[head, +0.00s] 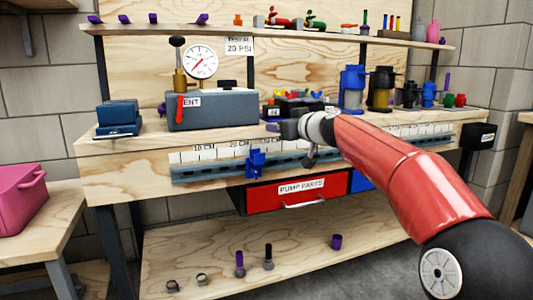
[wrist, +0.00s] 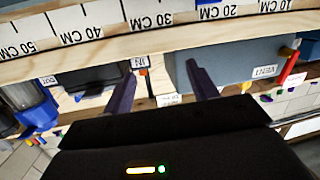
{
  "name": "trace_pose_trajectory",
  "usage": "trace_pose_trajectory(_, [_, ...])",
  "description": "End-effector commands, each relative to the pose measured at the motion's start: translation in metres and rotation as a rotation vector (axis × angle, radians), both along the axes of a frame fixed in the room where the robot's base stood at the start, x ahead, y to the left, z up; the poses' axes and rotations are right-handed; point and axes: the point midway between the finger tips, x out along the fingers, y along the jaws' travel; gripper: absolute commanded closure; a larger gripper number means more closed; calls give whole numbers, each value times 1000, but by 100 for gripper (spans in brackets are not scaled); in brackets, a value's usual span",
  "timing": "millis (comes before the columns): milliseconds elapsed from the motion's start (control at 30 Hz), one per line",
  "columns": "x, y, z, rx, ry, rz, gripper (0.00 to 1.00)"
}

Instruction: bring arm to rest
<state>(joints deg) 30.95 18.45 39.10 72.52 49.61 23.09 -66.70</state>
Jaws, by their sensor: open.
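My red arm (head: 385,165) reaches from the lower right of the head view to the front of the workbench (head: 125,152). My gripper (head: 274,127) is at the bench's front edge, just right of the grey box with the vent label. In the wrist view my gripper (wrist: 160,70) has its two dark fingers spread apart. Nothing is held between them. The bench top and a small IN label (wrist: 140,62) show behind the fingers, and the picture is upside down.
The grey vent box (head: 212,110) bears a gauge (head: 201,62). A blue holder (head: 256,163) sits on the front rail. Blue (head: 352,88) and dark (head: 380,88) canisters stand at right. A red PUMP PARTS drawer (head: 297,190) hangs below. A pink bin (head: 20,198) is far left.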

Motion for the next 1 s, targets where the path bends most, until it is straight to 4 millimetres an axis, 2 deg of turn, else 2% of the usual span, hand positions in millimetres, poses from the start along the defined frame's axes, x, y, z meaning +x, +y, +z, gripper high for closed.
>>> trace_pose_trajectory(33, [-29, 29, -16, -62, 67, 24, 42])
trace_pose_trajectory(67, [-44, 38, -27, -90, 110, 28, 42])
trace_pose_trajectory(100, [-65, 47, -42, -124, 167, 27, 42])
trace_pose_trajectory(167, [-98, 54, -64, -167, 252, 16, 42])
trace_pose_trajectory(200, [-121, 54, -79, -193, 307, -1, 42])
trace_pose_trajectory(267, [-157, 50, -100, -222, 389, -36, 42])
trace_pose_trajectory(400, [-246, 24, -147, -251, 572, -151, 42])
trace_pose_trajectory(500, [-303, -1, -178, -242, 678, -239, 42])
trace_pose_trajectory(600, [-348, -21, -205, -220, 758, -312, 42])
trace_pose_trajectory(900, [-449, -65, -278, -148, 936, -472, 42])
trace_pose_trajectory(1000, [-447, -65, -244, -148, 938, -477, 42])
